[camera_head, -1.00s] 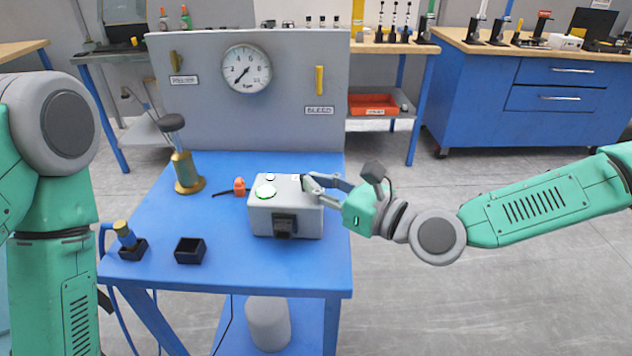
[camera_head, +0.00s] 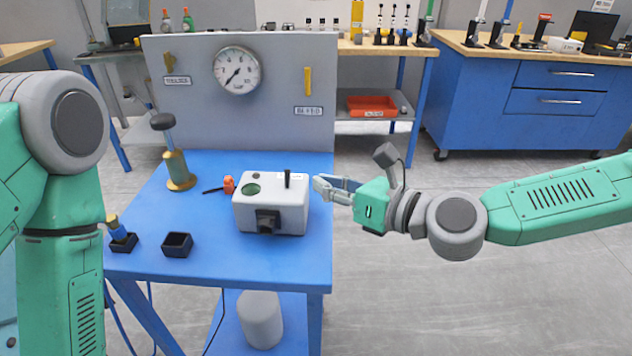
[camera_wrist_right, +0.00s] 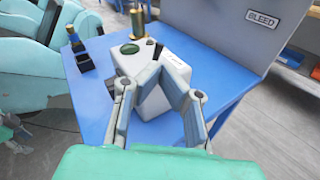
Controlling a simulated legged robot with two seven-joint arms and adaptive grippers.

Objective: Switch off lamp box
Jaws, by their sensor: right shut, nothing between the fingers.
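The lamp box (camera_head: 270,215) is a light grey box on the blue table, near its right edge. Its round green lamp (camera_head: 251,190) looks dark. A black lever (camera_head: 287,178) stands upright on its top, and a black socket part (camera_head: 267,221) is on its front. My right gripper (camera_head: 318,186) is shut and empty, just right of the box and apart from it. In the right wrist view the box (camera_wrist_right: 172,72) lies beyond the fingers, with the dark green lamp (camera_wrist_right: 129,49) and the lever (camera_wrist_right: 157,51) in sight. My left gripper is out of view.
A brass pump with a black knob (camera_head: 177,165), an orange item (camera_head: 229,184) and small black holders (camera_head: 177,245) share the blue table (camera_head: 210,270). A grey panel (camera_head: 290,75) with a gauge (camera_head: 237,70) stands behind. Right of the table is open floor.

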